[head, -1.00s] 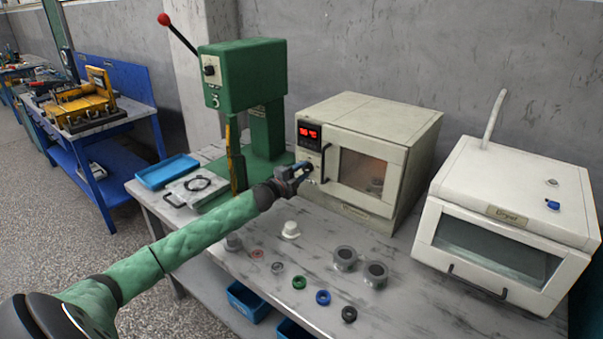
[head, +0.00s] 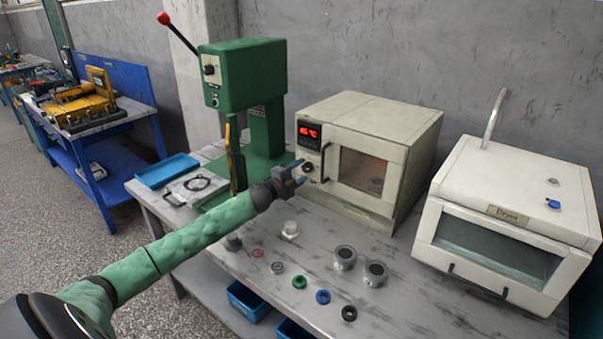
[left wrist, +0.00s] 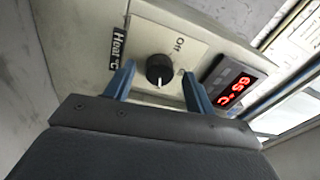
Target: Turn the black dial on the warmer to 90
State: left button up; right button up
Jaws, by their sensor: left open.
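The warmer (head: 345,186) is a beige box with a glass door. Its black dial (head: 307,167) sits on the front panel below the red display (head: 309,134). In the left wrist view the dial (left wrist: 159,70) lies between my fingertips, its white mark pointing to the picture's bottom. "Off" and "Heat °C" labels are beside it. The display (left wrist: 235,87) reads 65 °C. My left gripper (head: 299,172) is open in front of the dial, fingers on either side of it, with visible gaps. It also shows in the left wrist view (left wrist: 155,82). My right gripper is not in view.
The dryer (head: 510,222) stands right of the warmer. A green press (head: 243,80) stands to its left, near a blue tray (head: 167,171). Several rings and round parts, including a blue ring (head: 323,297), lie on the bench in front. The warmer's door handle (head: 325,163) is close to the dial.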

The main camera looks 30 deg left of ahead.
pick_arm(q)
jog(key=shift+s+a+f+b, duration=0.1)
jog(key=shift+s+f+b, duration=0.05)
jog(key=shift+s, duration=0.4)
jog(key=shift+s+a+f+b, duration=0.1)
jog(key=shift+s+b, duration=0.05)
jog(key=shift+s, duration=0.35)
jog(key=shift+s+a+b, duration=0.15)
jog(key=shift+s+b, duration=0.15)
jog(key=shift+s, duration=0.8)
jog(key=shift+s+a+b, duration=0.1)
jog(key=shift+s+b, duration=0.15)
jog(key=shift+s, duration=0.8)
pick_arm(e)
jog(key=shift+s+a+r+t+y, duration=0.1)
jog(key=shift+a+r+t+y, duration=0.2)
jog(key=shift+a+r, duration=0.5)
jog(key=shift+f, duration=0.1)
